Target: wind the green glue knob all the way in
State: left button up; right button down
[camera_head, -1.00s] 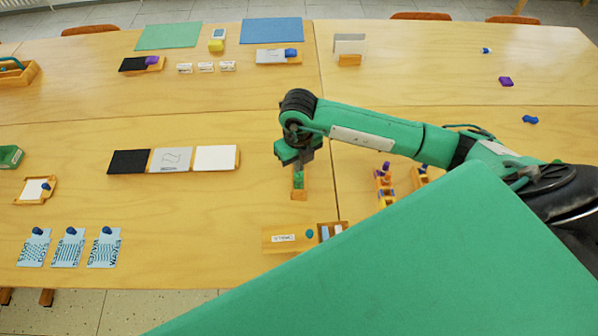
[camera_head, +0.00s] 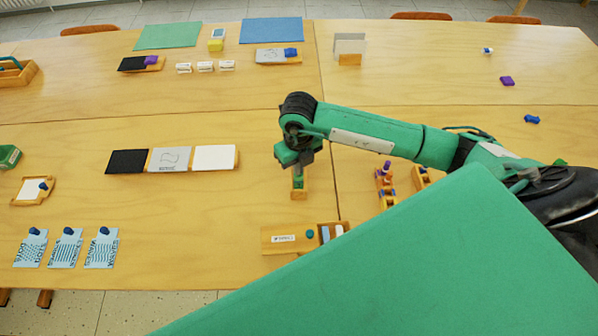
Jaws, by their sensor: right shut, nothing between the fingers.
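A small wooden holder (camera_head: 300,195) with a green piece (camera_head: 298,182) in it stands on the table, left of the seam. The green piece is probably the glue; its knob is too small to tell apart. My right gripper (camera_head: 297,168) points down just above the green piece and partly hides it. The gripper is shut with nothing in it; I cannot tell whether it touches the green piece. My left gripper is not in view.
A wooden box (camera_head: 290,249) with a teal knob stands in front. Wooden holders with coloured pieces (camera_head: 386,188) stand to the right. Black, grey and white panels (camera_head: 171,160) lie to the left. My large green body part covers the lower right.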

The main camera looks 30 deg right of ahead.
jog(key=shift+r, duration=0.15)
jog(key=shift+r, duration=0.3)
dwell(0.4)
jog(key=shift+c, duration=2)
grip_release()
